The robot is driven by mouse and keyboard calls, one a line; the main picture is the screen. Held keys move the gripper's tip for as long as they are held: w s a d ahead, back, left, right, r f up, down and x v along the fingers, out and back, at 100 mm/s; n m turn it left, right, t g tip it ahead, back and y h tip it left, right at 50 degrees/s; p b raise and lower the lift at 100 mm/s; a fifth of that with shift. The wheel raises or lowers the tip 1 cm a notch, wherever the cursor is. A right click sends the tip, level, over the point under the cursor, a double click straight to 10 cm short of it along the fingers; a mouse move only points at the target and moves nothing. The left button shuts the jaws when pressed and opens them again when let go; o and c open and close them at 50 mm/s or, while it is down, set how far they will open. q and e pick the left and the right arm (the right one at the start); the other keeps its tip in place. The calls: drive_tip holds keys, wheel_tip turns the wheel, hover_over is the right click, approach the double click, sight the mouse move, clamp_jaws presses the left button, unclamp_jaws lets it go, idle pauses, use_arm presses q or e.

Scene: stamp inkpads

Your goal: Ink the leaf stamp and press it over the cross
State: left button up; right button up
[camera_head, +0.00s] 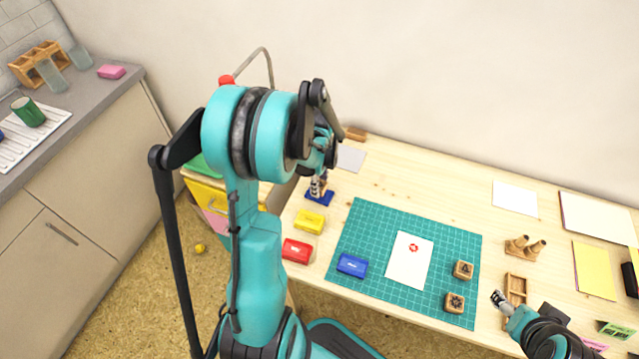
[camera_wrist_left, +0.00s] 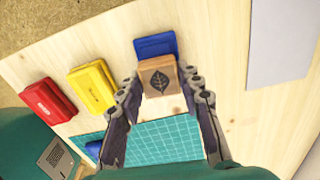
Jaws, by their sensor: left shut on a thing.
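The leaf stamp (camera_wrist_left: 158,80), a wooden block with a dark leaf on its face, is between the fingertips of my left gripper (camera_wrist_left: 160,92), which is shut on it. In the head view this gripper (camera_head: 319,178) is at the table's left side, over or beside a blue inkpad (camera_head: 319,197); the stamp is not clear there. The wrist view shows that pad (camera_wrist_left: 150,45) just beyond the stamp; I cannot tell whether they touch. White paper (camera_head: 407,268) with a small red mark (camera_head: 413,247) lies on the green mat (camera_head: 372,219). My right gripper (camera_head: 500,299) is at lower right, its opening unclear.
Yellow (camera_head: 309,222) and red (camera_head: 297,251) inkpads stand left of the mat, and another blue pad (camera_head: 352,265) on its left part. Two wooden stamps (camera_head: 463,270) (camera_head: 455,302) stand right of the paper. A wooden tray (camera_head: 515,290) is near my right gripper.

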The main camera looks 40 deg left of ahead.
use_arm(q)
drive_tip(key=shift+f+b, duration=0.55)
drive_tip(key=shift+b, duration=0.05)
idle(1.6)
drive_tip(key=shift+r, duration=0.1)
drive_tip(key=shift+r+p, duration=0.45)
drive_tip(key=shift+r, duration=0.05)
drive_tip(key=shift+r+p, duration=2.1)
drive_tip(key=shift+r, duration=0.7)
drive_tip(key=shift+o, duration=0.4)
drive_tip(key=shift+c, duration=0.4)
